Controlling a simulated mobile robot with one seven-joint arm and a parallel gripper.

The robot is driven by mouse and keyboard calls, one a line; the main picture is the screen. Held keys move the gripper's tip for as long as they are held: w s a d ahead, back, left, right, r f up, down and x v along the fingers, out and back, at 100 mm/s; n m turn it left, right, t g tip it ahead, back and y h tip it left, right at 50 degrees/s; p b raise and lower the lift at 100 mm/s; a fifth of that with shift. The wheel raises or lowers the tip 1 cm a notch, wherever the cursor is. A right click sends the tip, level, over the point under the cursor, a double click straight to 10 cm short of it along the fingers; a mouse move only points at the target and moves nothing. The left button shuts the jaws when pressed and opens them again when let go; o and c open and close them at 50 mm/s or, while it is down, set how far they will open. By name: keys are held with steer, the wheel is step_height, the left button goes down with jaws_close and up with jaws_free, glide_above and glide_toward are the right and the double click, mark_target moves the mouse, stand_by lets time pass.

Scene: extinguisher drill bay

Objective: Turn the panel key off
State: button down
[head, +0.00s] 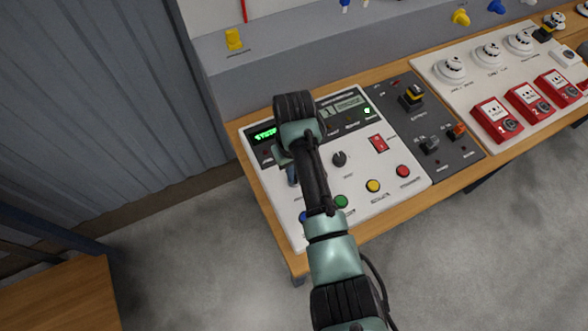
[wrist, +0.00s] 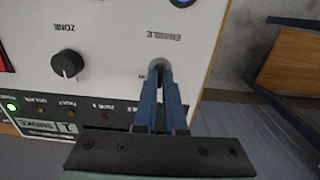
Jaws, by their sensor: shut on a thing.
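The white control panel (head: 268,190) lies on the wooden bench in the head view, and its face (wrist: 100,22) fills much of the wrist view. The panel key (wrist: 158,64) sits at the mark ENABLE, a small grey round part mostly hidden by my fingertips. My gripper (wrist: 160,76) has its blue fingers closed together on the key. In the head view my arm covers the key, and only a bit of my blue gripper (head: 291,176) shows beside the wrist. Which way the key is turned cannot be told.
The black ZONE knob (wrist: 67,65) is beside the key. Blue, green (head: 341,201), yellow (head: 373,185) and red (head: 403,171) buttons line the panel's front. A red rocker switch (head: 378,143) and green-lit display (head: 264,134) are also there. A dark grey panel (head: 425,118) adjoins at right.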

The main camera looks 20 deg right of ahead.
steer(key=c, duration=1)
jaws_free()
step_height(320, 180, up, 13)
steer(key=p, duration=0.2)
steer(key=shift+p, duration=0.35)
